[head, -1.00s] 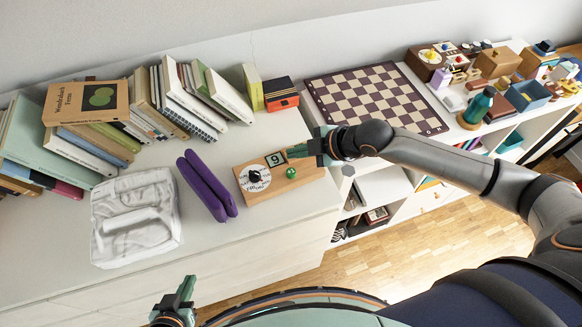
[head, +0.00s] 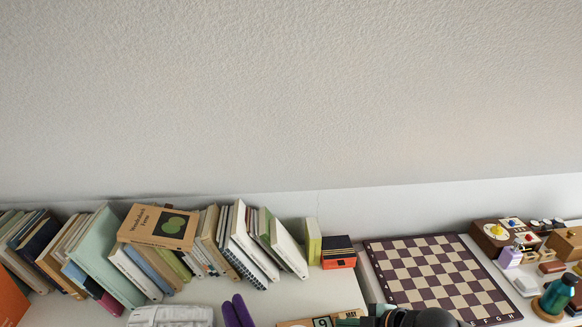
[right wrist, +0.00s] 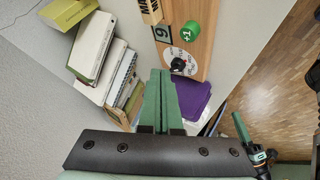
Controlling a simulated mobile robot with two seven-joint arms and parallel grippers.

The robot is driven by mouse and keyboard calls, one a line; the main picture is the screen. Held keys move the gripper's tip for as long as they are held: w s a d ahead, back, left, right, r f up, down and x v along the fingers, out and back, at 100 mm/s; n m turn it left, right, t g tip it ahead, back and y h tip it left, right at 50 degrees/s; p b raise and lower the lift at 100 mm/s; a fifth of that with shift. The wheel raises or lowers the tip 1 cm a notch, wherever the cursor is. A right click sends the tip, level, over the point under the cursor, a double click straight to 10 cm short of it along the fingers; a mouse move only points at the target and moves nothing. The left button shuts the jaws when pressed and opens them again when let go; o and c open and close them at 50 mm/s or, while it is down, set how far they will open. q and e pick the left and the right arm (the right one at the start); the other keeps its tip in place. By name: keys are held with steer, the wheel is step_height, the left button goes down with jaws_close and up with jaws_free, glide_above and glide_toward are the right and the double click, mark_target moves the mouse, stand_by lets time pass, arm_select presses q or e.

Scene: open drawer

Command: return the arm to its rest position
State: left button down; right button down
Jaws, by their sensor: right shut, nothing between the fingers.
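My right gripper (right wrist: 160,75) is shut and empty in the right wrist view, its two green fingers together. Its fingers lie beside the wooden calendar block (right wrist: 203,45), which has a number tile, a white dial with a black knob and a green +1 button. I cannot tell whether they touch it. In the head view only the dark wrist of my right arm and part of the block (head: 295,324) show at the bottom edge. My left gripper (right wrist: 240,125) appears small at the right of the right wrist view; its jaw state is unclear. It is outside the head view.
A row of leaning books (head: 110,265) stands against the wall. A purple case (head: 238,312) and a white moulded object (head: 170,316) lie in front of it. A chessboard (head: 440,278) is right of the block, with toys and a teal bottle (head: 556,295) farther right.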

steer(key=s+a+f+m, duration=0.1)
steer(key=s+a+m, duration=0.4)
steer(key=s, duration=0.4)
steer(key=s+d+f+m+g+h, duration=0.25)
steer(key=s+d+m+h, duration=0.35)
steer(key=s+d+m, duration=0.6)
steer(key=w+a+f+t+y, duration=0.1)
steer(key=a+f+t, duration=0.1)
steer(key=f, duration=0.3)
steer(key=w+a+f+n+t+y, duration=0.1)
steer(key=w+a+f+t, duration=0.1)
steer(key=f, duration=0.4)
steer(key=shift+w+a+t, duration=0.15)
steer(key=shift+w+t, duration=0.05)
steer(key=shift+t, duration=0.35)
stand_by(0.3)
